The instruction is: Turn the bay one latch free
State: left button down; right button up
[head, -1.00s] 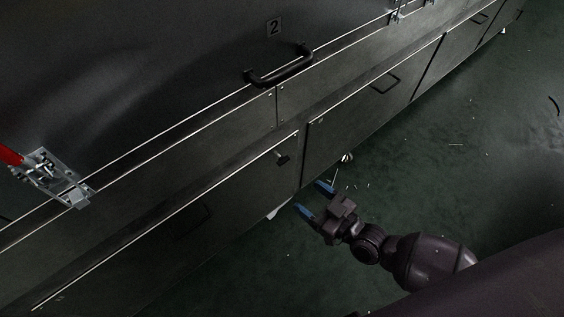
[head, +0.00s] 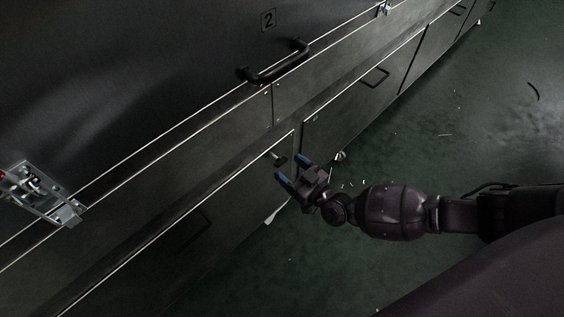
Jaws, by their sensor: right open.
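A small dark turn latch (head: 281,161) sits at the upper right corner of the left lower panel (head: 235,205); no bay number shows beside it. My right gripper (head: 291,166) is open and empty, its two blue fingertips pointing at the panel, right at the latch in the picture. The fingertips lie just below and to the right of the latch; I cannot tell whether they touch it. My left gripper is not in view.
A metal toggle clamp (head: 40,193) is at the far left. A black bar handle (head: 275,66) sits on the upper door under a number 2 plate (head: 268,20). Another lower panel (head: 365,95) continues right. The dark green floor (head: 480,130) is open, with small scraps.

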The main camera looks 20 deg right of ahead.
aim_at(283, 163)
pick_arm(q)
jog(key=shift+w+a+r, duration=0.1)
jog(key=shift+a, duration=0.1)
pick_arm(e)
jog(key=shift+x, duration=1.5)
jog(key=shift+c, duration=0.3)
jog(key=c, duration=0.9)
jog(key=shift+o, duration=0.2)
